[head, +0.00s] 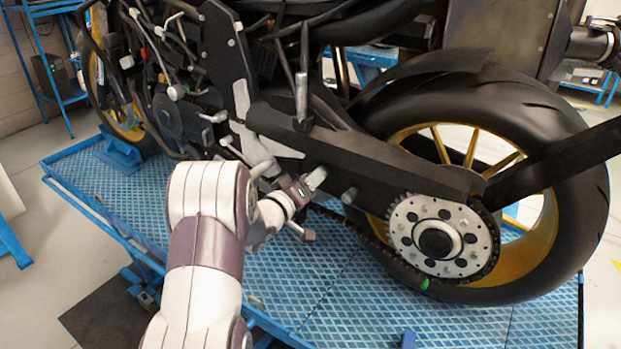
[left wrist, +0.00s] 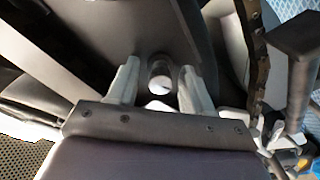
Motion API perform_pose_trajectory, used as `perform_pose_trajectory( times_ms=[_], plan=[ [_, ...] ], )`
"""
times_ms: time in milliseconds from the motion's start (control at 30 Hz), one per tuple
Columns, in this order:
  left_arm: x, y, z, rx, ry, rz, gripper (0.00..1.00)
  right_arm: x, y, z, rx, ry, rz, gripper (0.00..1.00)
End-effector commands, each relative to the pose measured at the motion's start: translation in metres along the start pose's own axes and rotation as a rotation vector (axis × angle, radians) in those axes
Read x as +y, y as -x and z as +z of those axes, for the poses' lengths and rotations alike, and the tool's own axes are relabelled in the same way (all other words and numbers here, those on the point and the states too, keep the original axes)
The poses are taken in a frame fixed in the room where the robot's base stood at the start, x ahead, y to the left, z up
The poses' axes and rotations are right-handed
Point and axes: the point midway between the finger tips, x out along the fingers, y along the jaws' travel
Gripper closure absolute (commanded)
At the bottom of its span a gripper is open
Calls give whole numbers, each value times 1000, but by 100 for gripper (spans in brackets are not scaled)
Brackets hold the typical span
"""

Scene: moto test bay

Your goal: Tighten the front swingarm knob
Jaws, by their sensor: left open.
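The swingarm (head: 400,165) is a long dark beam running back to the rear wheel. My left gripper (head: 316,182) is at its front lower side. In the left wrist view the two grey fingers of the gripper (left wrist: 160,88) stand apart on either side of a knob (left wrist: 160,74), which has a dark rounded body and a bright end. The fingers look open around the knob, with small gaps; I cannot tell whether either touches it. In the head view this knob is hidden by the gripper. Another short grey knob (head: 350,195) sticks out of the swingarm further back. My right gripper is not seen.
The rear wheel (head: 565,130) with its silver sprocket (head: 405,233) is to the right. The chain (head: 365,238) runs below the swingarm and shows beside the fingers in the wrist view (left wrist: 257,55). The blue lift platform (head: 300,275) has free room in front.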

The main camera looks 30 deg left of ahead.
Motion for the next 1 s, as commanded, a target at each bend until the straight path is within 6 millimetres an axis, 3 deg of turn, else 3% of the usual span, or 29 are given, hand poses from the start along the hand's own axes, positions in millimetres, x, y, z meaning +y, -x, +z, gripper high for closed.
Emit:
perform_pose_trajectory(
  times_ms=[100,267,667,1000],
  plan=[
    [0,0,0,0,0,0,49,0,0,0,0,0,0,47],
    [0,1,0,0,0,0,100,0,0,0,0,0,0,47],
    [-1,1,2,0,-55,1,100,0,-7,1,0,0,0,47],
    [-3,1,3,1,-310,1,100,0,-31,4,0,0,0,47]
  ],
)
